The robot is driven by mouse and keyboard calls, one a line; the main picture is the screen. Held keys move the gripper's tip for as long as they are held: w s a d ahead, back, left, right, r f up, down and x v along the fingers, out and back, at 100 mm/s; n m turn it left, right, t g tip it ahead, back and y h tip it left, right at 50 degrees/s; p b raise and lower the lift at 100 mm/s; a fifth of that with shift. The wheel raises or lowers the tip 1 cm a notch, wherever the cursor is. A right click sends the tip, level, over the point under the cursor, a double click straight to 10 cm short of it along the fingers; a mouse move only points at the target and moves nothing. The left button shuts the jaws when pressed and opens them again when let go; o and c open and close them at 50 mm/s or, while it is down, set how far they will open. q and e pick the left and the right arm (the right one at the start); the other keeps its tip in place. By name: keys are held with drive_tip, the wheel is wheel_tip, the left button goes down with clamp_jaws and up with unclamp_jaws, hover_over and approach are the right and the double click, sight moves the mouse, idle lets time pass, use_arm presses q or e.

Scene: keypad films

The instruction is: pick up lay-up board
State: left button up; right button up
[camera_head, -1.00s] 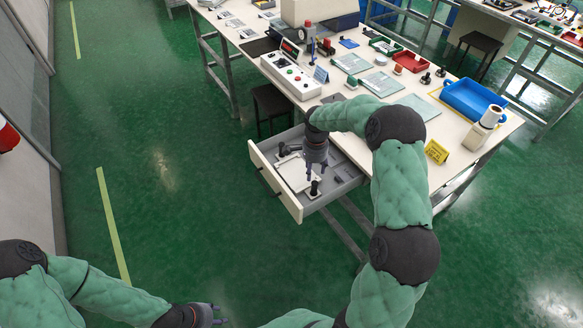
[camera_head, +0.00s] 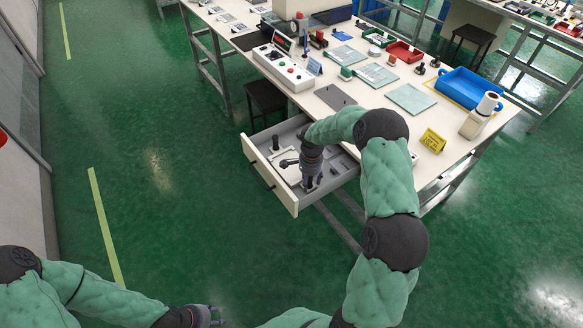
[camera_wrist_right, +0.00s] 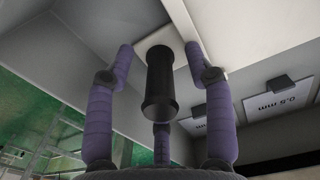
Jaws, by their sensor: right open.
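A white board, apparently the lay-up board (camera_head: 286,174), lies in the open drawer (camera_head: 272,181) of the workbench. A black upright knob stands at its near end; the right wrist view shows this knob (camera_wrist_right: 160,85) on a white plate. My right gripper (camera_head: 311,185) is down in the drawer at that knob. In the right wrist view its three purple fingers (camera_wrist_right: 160,75) stand open around the knob, with gaps visible at the sides. Another black knob (camera_head: 276,142) is at the drawer's far left end. My left gripper (camera_head: 212,316) is low at the bottom edge; its jaw opening is unclear.
The drawer walls stand close around my right gripper. Labelled cards (camera_wrist_right: 275,98) lie in the drawer beside it. The benchtop above holds a control box (camera_head: 283,69), a blue tray (camera_head: 468,88) and a yellow sign (camera_head: 433,140). The green floor at left is clear.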

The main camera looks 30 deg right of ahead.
drive_tip(key=shift+r, duration=0.1)
clamp_jaws()
drive_tip(key=shift+r, duration=0.1)
